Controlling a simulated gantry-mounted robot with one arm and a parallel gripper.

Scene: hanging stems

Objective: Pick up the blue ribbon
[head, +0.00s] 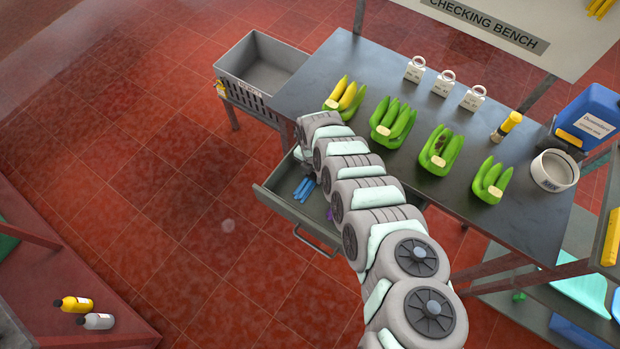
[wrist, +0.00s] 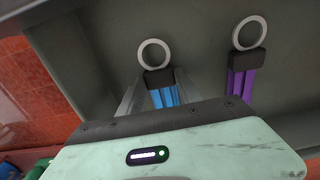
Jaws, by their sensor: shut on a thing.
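The blue ribbon (wrist: 165,97) has a black clip and a white ring at its top end. In the wrist view it lies between the two fingers of my gripper (wrist: 157,82), which is shut on it just below the clip. Its lower part is hidden behind my gripper's body. In the head view, blue strips (head: 304,189) show in the open grey drawer (head: 272,206) under the bench. My arm hides the gripper there.
A purple ribbon (wrist: 241,85) with its own ring lies to the right in the drawer; a bit of purple (head: 329,214) shows in the head view. Green banana bunches (head: 393,122) stand on the bench (head: 330,68) above. A grey bin (head: 262,65) is at the left end.

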